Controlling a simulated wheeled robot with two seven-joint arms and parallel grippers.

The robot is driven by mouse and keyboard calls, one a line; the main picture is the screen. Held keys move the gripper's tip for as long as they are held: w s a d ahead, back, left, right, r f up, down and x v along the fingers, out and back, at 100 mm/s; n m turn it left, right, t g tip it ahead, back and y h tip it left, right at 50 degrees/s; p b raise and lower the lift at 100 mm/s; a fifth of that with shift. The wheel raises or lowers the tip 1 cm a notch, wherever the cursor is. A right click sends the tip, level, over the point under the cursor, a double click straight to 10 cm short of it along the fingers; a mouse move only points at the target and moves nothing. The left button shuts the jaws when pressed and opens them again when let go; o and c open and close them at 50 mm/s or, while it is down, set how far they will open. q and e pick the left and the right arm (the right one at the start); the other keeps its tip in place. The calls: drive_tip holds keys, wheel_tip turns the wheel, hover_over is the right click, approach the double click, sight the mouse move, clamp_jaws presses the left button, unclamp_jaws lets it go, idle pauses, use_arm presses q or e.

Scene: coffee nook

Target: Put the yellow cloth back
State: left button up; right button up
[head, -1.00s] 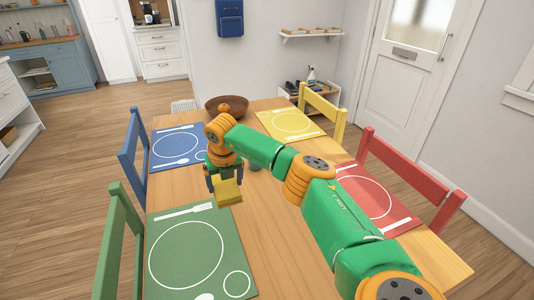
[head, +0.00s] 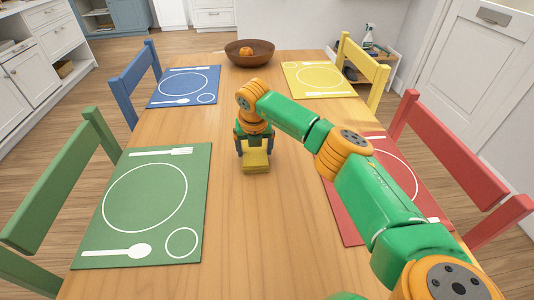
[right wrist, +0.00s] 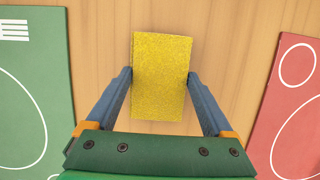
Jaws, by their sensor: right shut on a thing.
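The yellow cloth (head: 256,161) is a small folded rectangle held between the fingers of my right gripper (head: 255,147), over the middle of the wooden table. In the right wrist view the cloth (right wrist: 161,76) sits between the two blue fingers of the right gripper (right wrist: 160,88), which touch its sides. I cannot tell how high the cloth is above the tabletop. My left gripper does not show in the head view.
The table (head: 245,245) carries a green placemat (head: 112,160), a blue placemat (head: 170,97), a yellow placemat (head: 338,91) and a red placemat (head: 345,228). Chairs line both sides. The table's middle strip is clear.

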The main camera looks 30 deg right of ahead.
sight(256, 161)
drive_tip(key=shift+d, duration=0.3)
drive_tip(key=shift+a+f, duration=0.1)
drive_tip(key=shift+a, duration=0.1)
drive_tip(key=o, duration=0.9)
drive_tip(key=shift+a, duration=0.1)
drive_tip(key=v, duration=1.2)
